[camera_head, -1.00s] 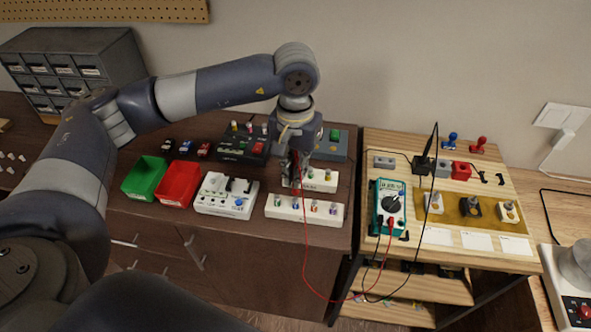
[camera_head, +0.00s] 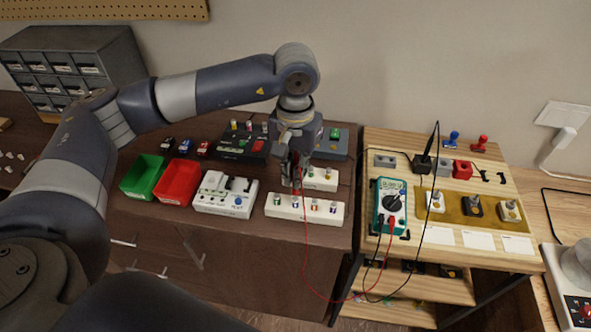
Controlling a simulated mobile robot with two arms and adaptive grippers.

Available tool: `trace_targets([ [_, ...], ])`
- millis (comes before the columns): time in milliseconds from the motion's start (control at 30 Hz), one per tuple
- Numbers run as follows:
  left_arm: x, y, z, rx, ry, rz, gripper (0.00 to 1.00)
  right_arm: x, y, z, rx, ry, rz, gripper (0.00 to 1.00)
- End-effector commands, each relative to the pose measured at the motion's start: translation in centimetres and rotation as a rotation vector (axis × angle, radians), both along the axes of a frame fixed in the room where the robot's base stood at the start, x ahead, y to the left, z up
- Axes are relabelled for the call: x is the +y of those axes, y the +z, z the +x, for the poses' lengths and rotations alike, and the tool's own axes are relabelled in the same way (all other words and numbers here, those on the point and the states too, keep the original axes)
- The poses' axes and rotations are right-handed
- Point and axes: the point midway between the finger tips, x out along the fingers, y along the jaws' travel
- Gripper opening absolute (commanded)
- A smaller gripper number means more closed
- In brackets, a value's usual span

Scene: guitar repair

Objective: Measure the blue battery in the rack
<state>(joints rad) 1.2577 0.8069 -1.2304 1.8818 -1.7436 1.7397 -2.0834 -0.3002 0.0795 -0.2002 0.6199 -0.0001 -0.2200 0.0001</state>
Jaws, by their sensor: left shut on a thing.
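My left gripper (camera_head: 295,166) is shut on the red probe (camera_head: 297,158), low over the back white battery rack (camera_head: 322,187). The gripper hides the left part of that rack; a yellow-topped battery shows at its right. The front white rack (camera_head: 290,213) holds several upright batteries, one with a bluish band (camera_head: 295,203). Whether the probe tip touches a battery is too small to tell. The teal multimeter (camera_head: 379,222) lies on the right table, its red lead running to my gripper. The black probe (camera_head: 435,140) stands in a dark holder. My right gripper is out of view.
Green (camera_head: 137,187) and red (camera_head: 165,192) bins and a white tester (camera_head: 210,209) stand left of the racks. A dark box (camera_head: 233,155) is behind. The red lead (camera_head: 304,255) hangs across the gap between the tables.

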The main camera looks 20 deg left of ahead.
Motion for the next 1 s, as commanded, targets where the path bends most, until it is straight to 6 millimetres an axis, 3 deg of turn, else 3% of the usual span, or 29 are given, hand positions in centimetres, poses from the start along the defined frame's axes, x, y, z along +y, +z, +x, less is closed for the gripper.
trace_targets([
  [1000,-0.02,-0.50,0.01,-0.001,0.000,0.000,0.00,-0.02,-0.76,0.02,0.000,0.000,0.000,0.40],
])
